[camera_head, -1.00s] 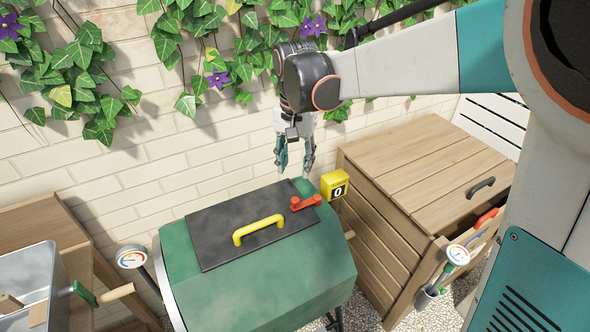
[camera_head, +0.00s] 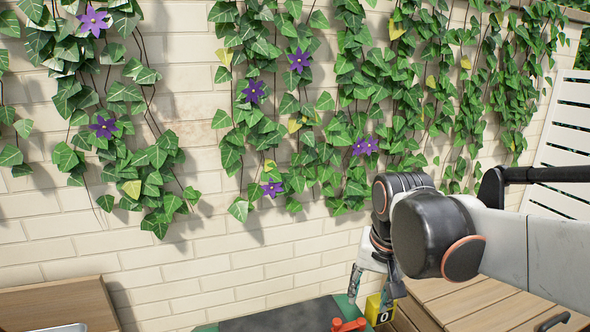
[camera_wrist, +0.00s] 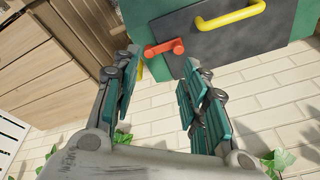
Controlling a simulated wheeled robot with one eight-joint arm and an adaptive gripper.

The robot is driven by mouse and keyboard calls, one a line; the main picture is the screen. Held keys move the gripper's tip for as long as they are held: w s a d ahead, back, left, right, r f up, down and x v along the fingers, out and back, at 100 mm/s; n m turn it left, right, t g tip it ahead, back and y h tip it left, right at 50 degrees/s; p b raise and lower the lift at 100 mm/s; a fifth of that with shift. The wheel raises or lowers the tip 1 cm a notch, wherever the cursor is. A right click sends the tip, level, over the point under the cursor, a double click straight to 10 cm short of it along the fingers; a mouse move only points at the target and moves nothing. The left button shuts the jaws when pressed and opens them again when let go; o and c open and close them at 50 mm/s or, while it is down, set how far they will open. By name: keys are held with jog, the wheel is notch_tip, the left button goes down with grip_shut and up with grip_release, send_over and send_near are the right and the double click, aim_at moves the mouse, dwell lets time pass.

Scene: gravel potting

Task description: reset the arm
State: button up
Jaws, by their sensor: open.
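My gripper (camera_head: 370,287) is in the lower right of the head view, above the right end of the green bin and near the yellow box. It is open and empty. In the wrist view its two teal-padded fingers (camera_wrist: 158,95) stand well apart with nothing between them but wall. The fingers touch nothing that I can see.
The dark lid (camera_head: 280,318) has a red latch (camera_head: 349,324); its yellow handle (camera_wrist: 230,16) shows in the wrist view. A yellow box (camera_head: 379,309) marked 0 is close by. A wooden chest (camera_head: 465,300) stands right. An ivy-covered brick wall (camera_head: 215,255) rises behind.

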jog(key=s+d+f+n+t, duration=0.1)
jog(key=s+d+t, duration=0.1)
jog(key=s, duration=0.4)
jog(key=s+d+n+t, duration=0.2)
jog(key=s+d, duration=0.1)
jog(key=s, duration=0.3)
jog(key=shift+s+f, duration=0.15)
jog(key=shift+f, duration=0.25)
dwell(0.6)
